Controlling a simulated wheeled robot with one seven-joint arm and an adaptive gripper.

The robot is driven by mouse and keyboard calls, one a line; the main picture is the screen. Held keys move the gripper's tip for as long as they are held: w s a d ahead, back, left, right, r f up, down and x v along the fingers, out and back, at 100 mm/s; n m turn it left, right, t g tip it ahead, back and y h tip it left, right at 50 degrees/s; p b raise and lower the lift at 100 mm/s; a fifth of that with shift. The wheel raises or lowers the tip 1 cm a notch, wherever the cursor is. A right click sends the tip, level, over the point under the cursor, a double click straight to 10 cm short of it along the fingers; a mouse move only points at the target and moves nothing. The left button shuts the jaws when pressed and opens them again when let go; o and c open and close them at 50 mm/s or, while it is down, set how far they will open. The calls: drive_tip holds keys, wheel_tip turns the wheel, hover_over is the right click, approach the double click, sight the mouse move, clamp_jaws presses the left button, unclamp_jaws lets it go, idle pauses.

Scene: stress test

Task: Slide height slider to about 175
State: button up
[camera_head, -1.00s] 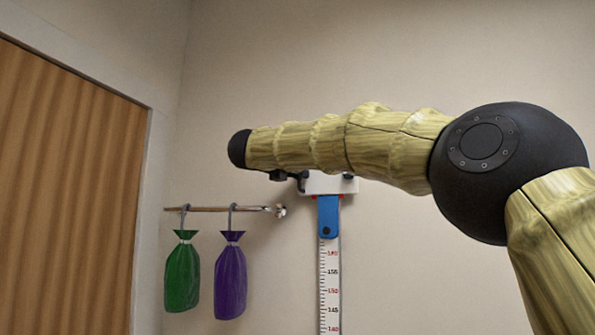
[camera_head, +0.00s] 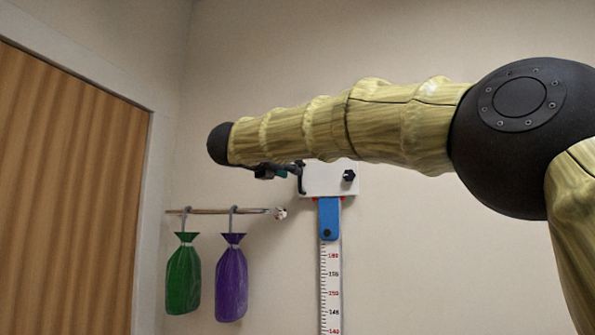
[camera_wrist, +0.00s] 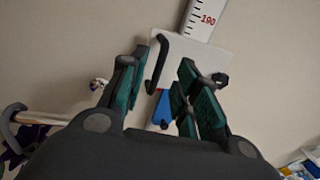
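The height slider is a white plate (camera_head: 322,178) with a black handle on its left side, a black knob at right and a blue pointer (camera_head: 328,218) below. The pointer's lower end sits just above the red 160 mark on the scale (camera_head: 331,290). In the wrist view the plate (camera_wrist: 190,58) lies ahead of my gripper (camera_wrist: 164,66), with 190 on the scale above it. The black handle (camera_wrist: 160,62) shows between my spread green-padded fingers, nearer the left one. I cannot tell whether they touch. In the head view my gripper is mostly hidden beneath my arm.
A wall rail (camera_head: 225,210) left of the scale holds a green bag (camera_head: 183,280) and a purple bag (camera_head: 231,284). A wooden door (camera_head: 65,200) stands further left. The wall right of the scale is bare. Colourful items (camera_wrist: 300,165) show at the wrist view's lower right.

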drive_tip(key=v, duration=0.5)
drive_tip(key=shift+s+a, duration=0.2)
drive_tip(key=shift+s, duration=0.15)
